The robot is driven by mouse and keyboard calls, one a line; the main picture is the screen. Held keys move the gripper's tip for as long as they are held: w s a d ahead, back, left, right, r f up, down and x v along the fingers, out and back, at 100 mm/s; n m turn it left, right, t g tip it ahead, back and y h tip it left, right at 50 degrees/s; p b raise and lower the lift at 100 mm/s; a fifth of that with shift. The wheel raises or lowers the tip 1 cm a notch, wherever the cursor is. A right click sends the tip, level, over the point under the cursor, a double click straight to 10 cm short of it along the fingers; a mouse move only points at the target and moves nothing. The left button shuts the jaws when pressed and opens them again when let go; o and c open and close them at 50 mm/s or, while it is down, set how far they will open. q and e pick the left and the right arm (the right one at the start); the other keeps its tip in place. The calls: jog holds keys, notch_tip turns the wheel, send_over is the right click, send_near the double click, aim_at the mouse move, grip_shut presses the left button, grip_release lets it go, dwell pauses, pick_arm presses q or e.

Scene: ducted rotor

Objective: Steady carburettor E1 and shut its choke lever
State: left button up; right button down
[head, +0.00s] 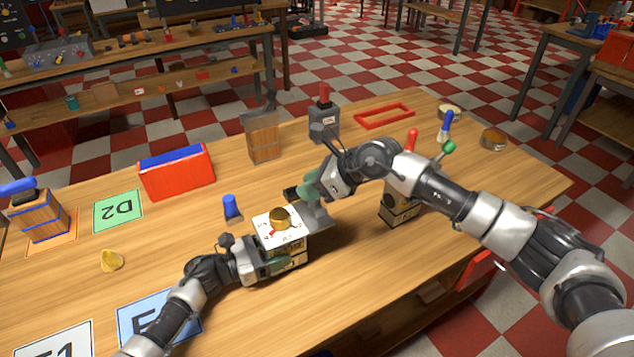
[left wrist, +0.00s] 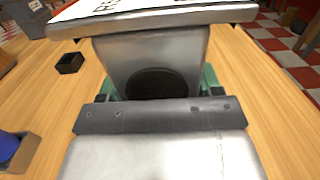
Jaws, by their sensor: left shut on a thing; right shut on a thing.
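The carburettor (head: 283,238) has a white printed top, a brass knob and a pale boxy body, and it stands upright on the bench. I cannot read E1 on it. My left gripper (head: 283,263) is shut on its near lower body. In the left wrist view, the gripper's green pads sit on both sides of the silver body (left wrist: 150,50), which has a dark round bore under the white top plate. My right gripper (head: 306,190), with green pads, is shut at the carburettor's far right side, by a grey part. The choke lever there is mostly hidden by the fingers.
A second boxed unit (head: 400,212) stands to the right behind my right arm. Marked mats lie at left. The front right bench is clear.

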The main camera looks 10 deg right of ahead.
jog(key=shift+s+a+f+n+h, duration=0.2)
jog(key=shift+a+n+h, duration=0.15)
jog(key=shift+h, duration=0.45)
jog(key=c, duration=0.8)
grip_release()
jog(key=shift+a, duration=0.1)
jog(key=shift+r, duration=0.1)
jog(key=v, duration=1.2)
jog(key=shift+s, duration=0.1)
pick_arm(q)
jog(key=o, duration=1.2)
jog(key=shift+c, duration=0.2)
